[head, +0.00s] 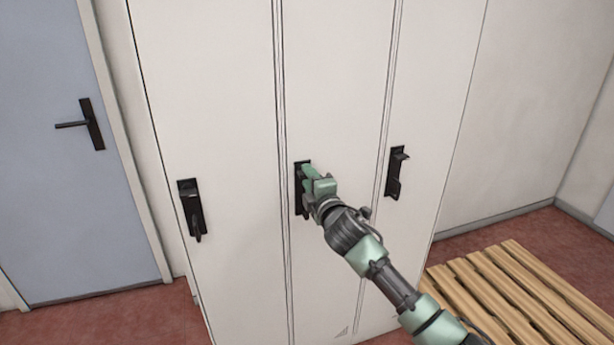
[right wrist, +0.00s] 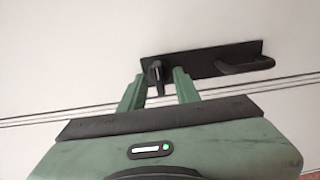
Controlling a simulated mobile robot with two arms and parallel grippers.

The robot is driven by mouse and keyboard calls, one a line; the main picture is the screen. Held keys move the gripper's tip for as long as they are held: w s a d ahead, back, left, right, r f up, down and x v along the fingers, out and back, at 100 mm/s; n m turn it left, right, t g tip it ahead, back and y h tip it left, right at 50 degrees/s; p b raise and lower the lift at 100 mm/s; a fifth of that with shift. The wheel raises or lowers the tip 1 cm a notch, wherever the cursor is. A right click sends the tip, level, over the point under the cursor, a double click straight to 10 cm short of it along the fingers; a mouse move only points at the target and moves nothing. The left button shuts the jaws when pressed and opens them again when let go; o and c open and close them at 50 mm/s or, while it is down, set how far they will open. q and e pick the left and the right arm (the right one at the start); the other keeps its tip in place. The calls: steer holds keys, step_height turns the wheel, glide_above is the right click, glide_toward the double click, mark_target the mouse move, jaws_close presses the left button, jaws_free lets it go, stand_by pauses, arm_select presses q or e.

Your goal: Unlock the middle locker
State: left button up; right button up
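The middle locker (head: 335,90) is a tall white door between two others, closed in the head view. Its black lock plate (head: 300,202) is partly hidden by my right gripper (head: 312,180). In the right wrist view the plate (right wrist: 205,60) carries a curved handle (right wrist: 245,66) at the right and a small dark turning knob (right wrist: 157,74) at the left. The green fingers of my right gripper (right wrist: 158,88) are apart, one on each side of the knob, with gaps visible. My left gripper is not in view.
The left locker's black handle (head: 192,208) and the right locker's black handle (head: 396,172) flank the middle one. A slatted wooden pallet (head: 510,295) lies on the red floor at the right. A blue-grey door (head: 70,190) is at the left.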

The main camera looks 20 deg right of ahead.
steer(key=shift+w, duration=0.45)
jaws_close()
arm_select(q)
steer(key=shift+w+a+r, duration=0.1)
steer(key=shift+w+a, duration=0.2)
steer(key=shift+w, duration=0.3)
